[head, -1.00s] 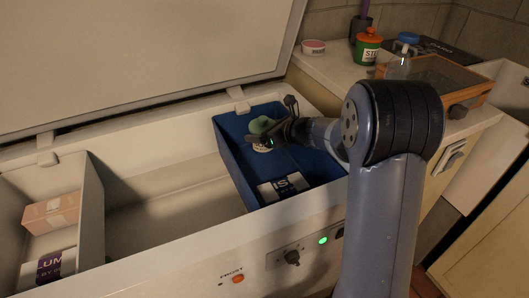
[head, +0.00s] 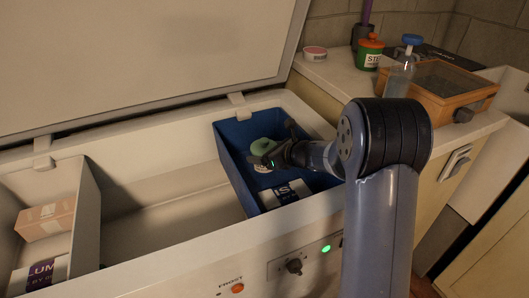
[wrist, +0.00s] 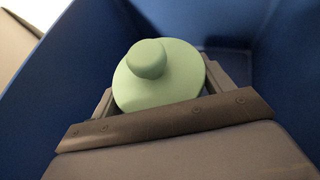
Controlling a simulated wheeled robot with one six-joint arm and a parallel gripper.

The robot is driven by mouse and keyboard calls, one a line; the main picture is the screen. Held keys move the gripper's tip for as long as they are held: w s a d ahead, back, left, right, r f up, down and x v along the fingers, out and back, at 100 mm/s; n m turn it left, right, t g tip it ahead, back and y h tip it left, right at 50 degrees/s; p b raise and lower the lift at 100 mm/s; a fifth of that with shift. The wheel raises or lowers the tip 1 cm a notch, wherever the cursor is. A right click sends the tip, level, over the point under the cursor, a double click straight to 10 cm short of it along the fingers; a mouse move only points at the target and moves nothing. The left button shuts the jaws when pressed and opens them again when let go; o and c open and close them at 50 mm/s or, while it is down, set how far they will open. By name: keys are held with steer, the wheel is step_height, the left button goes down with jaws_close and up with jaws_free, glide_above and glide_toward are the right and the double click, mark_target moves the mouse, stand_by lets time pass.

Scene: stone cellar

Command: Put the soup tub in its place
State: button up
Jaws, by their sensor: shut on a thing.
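The soup tub (head: 265,147) has a pale green lid with a round knob. My gripper (head: 272,158) is shut on it, inside the blue bin (head: 232,166) in the open chest freezer. In the wrist view the lid (wrist: 160,85) is between my two fingers, with blue bin walls (wrist: 55,85) around it. The tub's lower part is mostly hidden by my gripper, and its label is not readable. I cannot tell whether its base touches the bin floor.
A white and dark blue package (head: 284,194) lies in the near part of the bin. The freezer's middle (head: 160,205) is empty. A left compartment holds a cardboard box (head: 47,215) and a labelled package (head: 42,273). Jars and a wooden case (head: 437,92) stand on the counter.

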steer(key=o, duration=1.1)
steer(key=shift+o, duration=0.2)
steer(key=shift+r+p, duration=0.6)
steer(key=shift+p, duration=0.05)
steer(key=p+v, duration=0.1)
steer(key=v, duration=0.6)
steer(key=shift+s, duration=0.2)
steer(key=shift+d, duration=0.15)
